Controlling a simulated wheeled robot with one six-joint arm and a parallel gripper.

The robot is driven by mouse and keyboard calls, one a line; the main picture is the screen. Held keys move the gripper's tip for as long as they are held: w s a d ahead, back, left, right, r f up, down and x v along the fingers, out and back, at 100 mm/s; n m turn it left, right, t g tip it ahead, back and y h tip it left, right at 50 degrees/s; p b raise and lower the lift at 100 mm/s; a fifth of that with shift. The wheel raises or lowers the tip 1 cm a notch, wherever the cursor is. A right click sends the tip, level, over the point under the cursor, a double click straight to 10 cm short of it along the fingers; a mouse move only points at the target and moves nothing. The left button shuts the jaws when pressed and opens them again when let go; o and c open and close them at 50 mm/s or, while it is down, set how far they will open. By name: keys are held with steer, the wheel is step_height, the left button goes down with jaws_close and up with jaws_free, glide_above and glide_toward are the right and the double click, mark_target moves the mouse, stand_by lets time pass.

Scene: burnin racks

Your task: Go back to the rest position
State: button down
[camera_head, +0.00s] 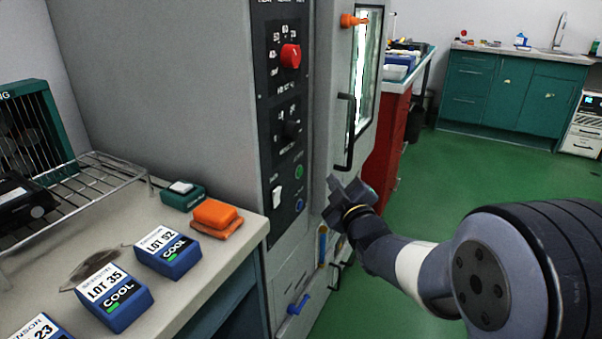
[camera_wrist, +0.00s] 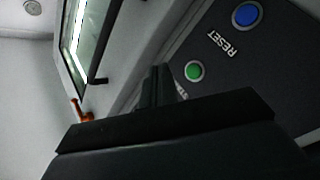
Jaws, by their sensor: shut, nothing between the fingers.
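My gripper (camera_head: 350,190) is shut and empty. In the head view it is in front of the grey oven cabinet (camera_head: 160,90), near the lower right edge of its control panel and below the door handle (camera_head: 345,130). In the wrist view the dark gripper (camera_wrist: 158,90) covers the lower middle. The green start button (camera_wrist: 194,71) and the blue reset button (camera_wrist: 246,14) show to its right. I cannot tell if the fingertips touch the cabinet.
A bench at left holds blue lot boxes (camera_head: 113,298), an orange block (camera_head: 215,213), a green block with a button (camera_head: 182,194) and a wire rack (camera_head: 100,180). The door window (camera_head: 366,75) and a red cabinet (camera_head: 388,145) stand beyond.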

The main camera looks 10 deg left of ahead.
stand_by(0.3)
steer(key=a+p, duration=0.1)
steer(key=p, duration=0.1)
steer(key=shift+w+a+r+p, duration=0.2)
steer(key=shift+w+a+p, duration=0.15)
steer(key=shift+a+p, duration=0.05)
steer(key=shift+a+p, duration=0.1)
steer(key=shift+p, duration=0.7)
steer(key=d, duration=0.2)
steer(key=s+d, duration=0.1)
steer(key=s+d+b, duration=0.1)
steer(key=d, duration=0.1)
steer(key=shift+d+f, duration=0.2)
steer(key=shift+d, duration=0.1)
